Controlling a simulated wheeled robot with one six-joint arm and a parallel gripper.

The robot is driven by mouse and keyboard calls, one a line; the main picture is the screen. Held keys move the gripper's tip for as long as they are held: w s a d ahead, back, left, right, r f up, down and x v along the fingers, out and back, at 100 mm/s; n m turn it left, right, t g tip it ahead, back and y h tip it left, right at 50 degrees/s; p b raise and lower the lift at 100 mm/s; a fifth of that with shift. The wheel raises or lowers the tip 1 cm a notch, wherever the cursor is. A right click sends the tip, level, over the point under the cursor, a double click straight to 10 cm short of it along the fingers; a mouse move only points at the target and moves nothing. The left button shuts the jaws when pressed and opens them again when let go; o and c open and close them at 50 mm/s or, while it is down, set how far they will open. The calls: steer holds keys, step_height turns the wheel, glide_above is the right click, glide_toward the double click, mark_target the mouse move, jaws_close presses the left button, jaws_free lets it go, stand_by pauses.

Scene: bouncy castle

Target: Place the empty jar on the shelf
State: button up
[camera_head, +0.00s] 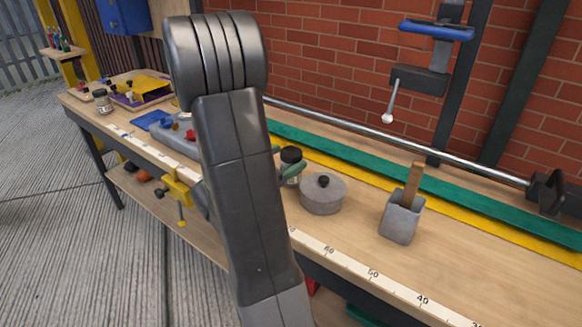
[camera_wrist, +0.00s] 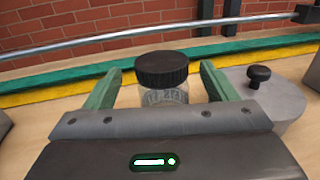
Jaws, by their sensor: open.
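A clear glass jar with a black lid (camera_wrist: 163,72) stands upright on the workbench in the wrist view. It looks empty, though its lower part is hidden by my gripper. My gripper (camera_wrist: 157,84) is open, with one green finger on each side of the jar and a gap to each. In the head view the jar (camera_head: 291,158) shows just right of my arm, with the green fingers of my gripper (camera_head: 285,163) around it. The shelf is not clear; a lower wooden board (camera_head: 150,190) runs under the bench.
A grey lidded pot (camera_head: 323,194) stands close to the jar's right. A grey block holder with a wooden handle (camera_head: 402,216) is farther right. A metal rail (camera_head: 400,145) runs behind. Another dark-lidded jar (camera_head: 102,100) stands at the far left. Bare bench lies at the right.

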mark_target(296, 153)
steer(key=shift+x, duration=2.15)
steer(key=shift+s, duration=0.1)
steer(key=shift+c, duration=0.2)
steer(key=c, duration=1.1)
steer(key=shift+r, duration=0.1)
